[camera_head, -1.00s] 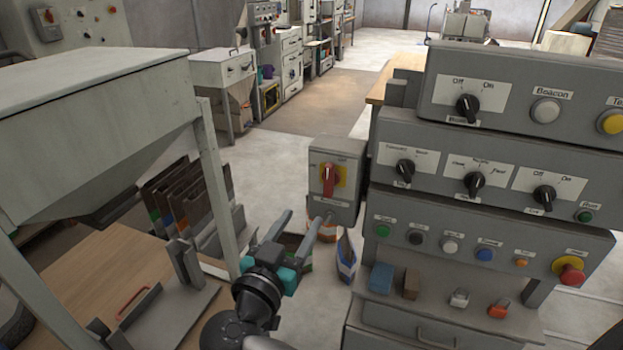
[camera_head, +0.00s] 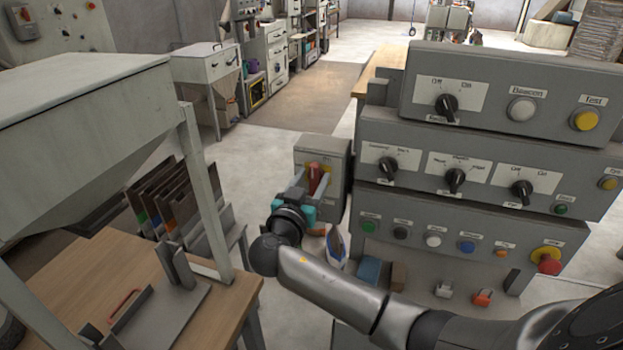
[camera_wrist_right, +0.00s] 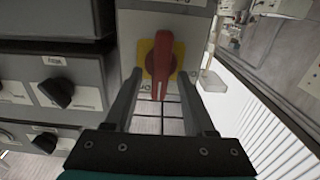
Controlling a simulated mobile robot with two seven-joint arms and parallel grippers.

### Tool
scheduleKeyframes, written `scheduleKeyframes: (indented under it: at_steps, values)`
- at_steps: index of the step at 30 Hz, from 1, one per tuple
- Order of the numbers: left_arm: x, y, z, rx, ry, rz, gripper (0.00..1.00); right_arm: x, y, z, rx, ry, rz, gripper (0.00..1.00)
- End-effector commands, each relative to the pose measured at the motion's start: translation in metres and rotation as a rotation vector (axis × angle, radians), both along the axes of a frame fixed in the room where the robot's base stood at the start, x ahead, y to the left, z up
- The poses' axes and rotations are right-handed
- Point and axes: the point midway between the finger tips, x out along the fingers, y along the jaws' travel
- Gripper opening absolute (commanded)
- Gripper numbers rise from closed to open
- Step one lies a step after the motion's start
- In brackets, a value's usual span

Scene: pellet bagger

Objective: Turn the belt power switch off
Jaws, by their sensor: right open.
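A red rotary handle (camera_head: 316,177) on a yellow plate is on the front of a grey switch box (camera_head: 335,158) left of the control panels. It looks like the belt power switch, but its label is not readable. The handle stands about upright. My right gripper (camera_head: 310,186) is open in front of the box, its fingers on either side of the handle. In the right wrist view the red handle (camera_wrist_right: 161,67) lies lengthwise between the open fingers (camera_wrist_right: 158,80). I cannot tell whether they touch it. My left gripper is not in view.
Stacked grey control panels (camera_head: 480,155) with black knobs and coloured buttons stand close on the right. A hopper (camera_head: 90,130) and a wooden table (camera_head: 75,270) are on the left.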

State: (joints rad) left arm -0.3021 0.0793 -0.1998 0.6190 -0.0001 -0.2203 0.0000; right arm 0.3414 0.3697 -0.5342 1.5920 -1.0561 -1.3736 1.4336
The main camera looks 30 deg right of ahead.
Motion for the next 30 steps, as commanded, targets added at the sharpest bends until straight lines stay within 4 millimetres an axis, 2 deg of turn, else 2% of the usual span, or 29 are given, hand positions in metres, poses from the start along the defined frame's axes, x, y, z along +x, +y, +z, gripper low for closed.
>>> scheduleKeyframes:
  at_steps: [5,20,30]
  values:
    - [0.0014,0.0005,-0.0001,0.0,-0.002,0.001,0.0,-0.0001,0.0001,-0.0001,0.0,0.0,0.0,0.55]
    - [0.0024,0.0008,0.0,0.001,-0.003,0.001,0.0,-0.0004,0.0005,-0.0003,-0.001,0.001,0.0,0.0]
    - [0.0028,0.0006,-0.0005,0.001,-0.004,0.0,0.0,-0.0003,0.001,-0.0008,-0.017,0.021,0.0,0.0]
